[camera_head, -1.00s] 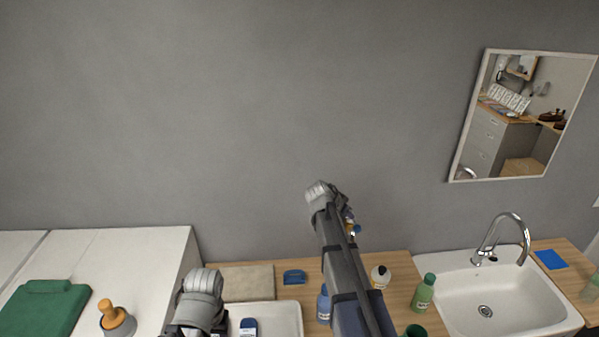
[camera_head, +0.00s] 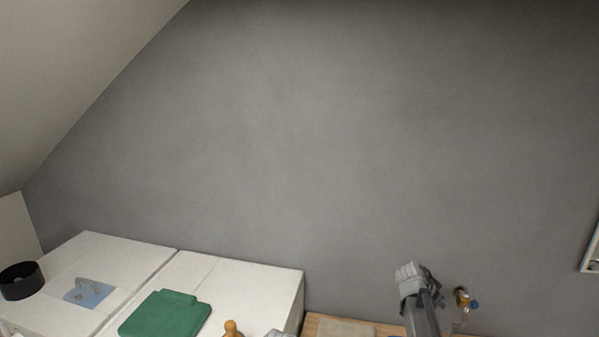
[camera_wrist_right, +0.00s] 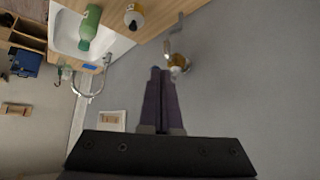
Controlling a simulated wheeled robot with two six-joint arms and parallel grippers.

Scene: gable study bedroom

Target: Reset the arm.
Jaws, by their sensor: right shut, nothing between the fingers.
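My right gripper (camera_head: 418,282) is raised in front of the grey wall at the lower right of the head view. In the right wrist view its two dark fingers (camera_wrist_right: 160,72) lie together, shut, with nothing held. A brass fitting (camera_head: 462,298) with a blue part is just right of the gripper in the head view; it also shows near the fingertips in the wrist view (camera_wrist_right: 178,63). Only a small grey piece of my left arm (camera_head: 280,334) shows at the bottom edge; its fingers are hidden.
A white cabinet top (camera_head: 240,287) holds a folded green cloth (camera_head: 165,315), a blue item (camera_head: 90,293) and a black round container (camera_head: 21,281). A wooden-handled object (camera_head: 232,329) is at its front. The wrist view shows a sink (camera_wrist_right: 70,30), green bottle (camera_wrist_right: 90,24) and faucet (camera_wrist_right: 88,92).

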